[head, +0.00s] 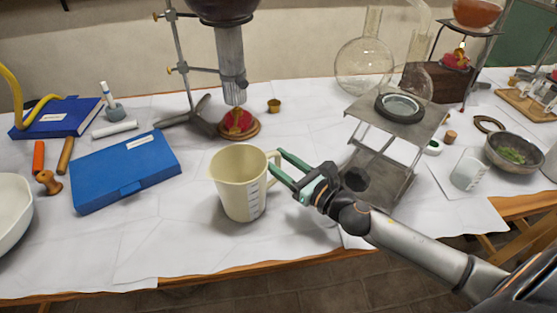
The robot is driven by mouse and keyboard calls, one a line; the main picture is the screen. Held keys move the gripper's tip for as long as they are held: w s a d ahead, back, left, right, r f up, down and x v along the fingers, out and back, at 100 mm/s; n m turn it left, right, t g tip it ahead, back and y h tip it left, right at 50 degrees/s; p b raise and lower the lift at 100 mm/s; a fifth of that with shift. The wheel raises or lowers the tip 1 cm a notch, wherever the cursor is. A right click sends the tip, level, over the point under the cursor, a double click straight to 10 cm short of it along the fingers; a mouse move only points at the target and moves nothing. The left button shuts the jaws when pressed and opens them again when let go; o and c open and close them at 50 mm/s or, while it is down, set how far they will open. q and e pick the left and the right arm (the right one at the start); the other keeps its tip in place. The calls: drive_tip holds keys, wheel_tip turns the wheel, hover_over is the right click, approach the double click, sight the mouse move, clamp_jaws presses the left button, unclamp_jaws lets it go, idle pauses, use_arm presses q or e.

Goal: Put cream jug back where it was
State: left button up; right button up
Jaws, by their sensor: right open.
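The cream jug (238,190) stands upright on the white-covered table near its front edge, in the middle of the head view. It has measuring marks on its side and its handle on the right. My right gripper (278,161) comes in from the right at the jug's handle. Its green fingers are apart, with their tips at the handle. I cannot tell whether they touch it. The fingers hide part of the handle. My left gripper is not in view.
A metal stand (388,150) is close behind and right of my right gripper. The white table covering (160,240) is bare at front left.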

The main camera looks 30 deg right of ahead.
drive_tip(key=shift+r, duration=0.3)
drive_tip(key=b+v, duration=0.2)
drive_tip(key=v, duration=1)
drive_tip(key=shift+f, duration=0.1)
idle(0.3)
